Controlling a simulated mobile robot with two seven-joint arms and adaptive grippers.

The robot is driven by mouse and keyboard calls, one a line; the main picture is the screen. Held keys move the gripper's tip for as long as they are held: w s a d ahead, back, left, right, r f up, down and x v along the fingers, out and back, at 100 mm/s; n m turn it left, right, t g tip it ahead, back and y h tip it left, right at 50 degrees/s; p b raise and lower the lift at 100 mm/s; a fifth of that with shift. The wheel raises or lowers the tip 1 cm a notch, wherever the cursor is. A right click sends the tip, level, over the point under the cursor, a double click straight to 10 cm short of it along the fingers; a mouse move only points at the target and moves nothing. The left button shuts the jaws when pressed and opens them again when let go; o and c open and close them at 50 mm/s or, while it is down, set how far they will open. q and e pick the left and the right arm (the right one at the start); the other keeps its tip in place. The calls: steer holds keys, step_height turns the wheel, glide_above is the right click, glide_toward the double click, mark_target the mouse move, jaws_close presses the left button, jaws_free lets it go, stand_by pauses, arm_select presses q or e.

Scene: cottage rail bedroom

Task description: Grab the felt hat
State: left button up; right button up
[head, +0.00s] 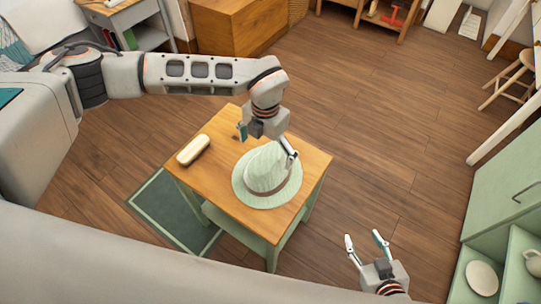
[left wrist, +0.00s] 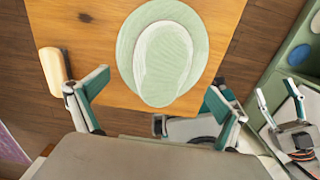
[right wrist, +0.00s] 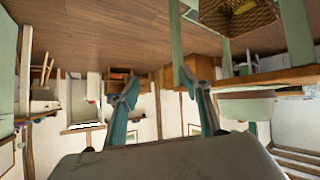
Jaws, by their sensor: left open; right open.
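The felt hat (head: 266,168) is pale green with a wide brim and a darker band. It sits crown up on a small wooden-topped table (head: 217,133). My left gripper (head: 266,144) is open above the hat's far side, one finger overlapping the crown in the head view. In the left wrist view, the hat (left wrist: 165,62) lies ahead of and between the open fingers (left wrist: 158,84), with nothing held. I cannot tell whether a finger touches it. My right gripper (head: 363,239) is open and empty, off the table's right side; it also shows in the left wrist view (left wrist: 278,94).
A cream oblong case (head: 193,150) lies on the table left of the hat. A green cabinet (head: 505,190) with dishes stands at the right. A wooden chest (head: 237,25) is at the back. The right wrist view is upside down.

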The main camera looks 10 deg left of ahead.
arm_select(q)
steer(key=shift+f, duration=0.45)
steer(key=shift+s+f, duration=0.3)
steer(key=shift+f, duration=0.4)
steer(key=f, duration=0.5)
steer(key=shift+w+d+f+b, duration=0.2)
steer(key=shift+w+b, duration=0.05)
steer(key=shift+b, duration=0.15)
steer(key=c, duration=1.3)
arm_select(e)
steer(key=shift+s+f, duration=0.55)
steer(key=shift+s, duration=0.1)
arm_select(q)
steer(key=shift+r, duration=0.2)
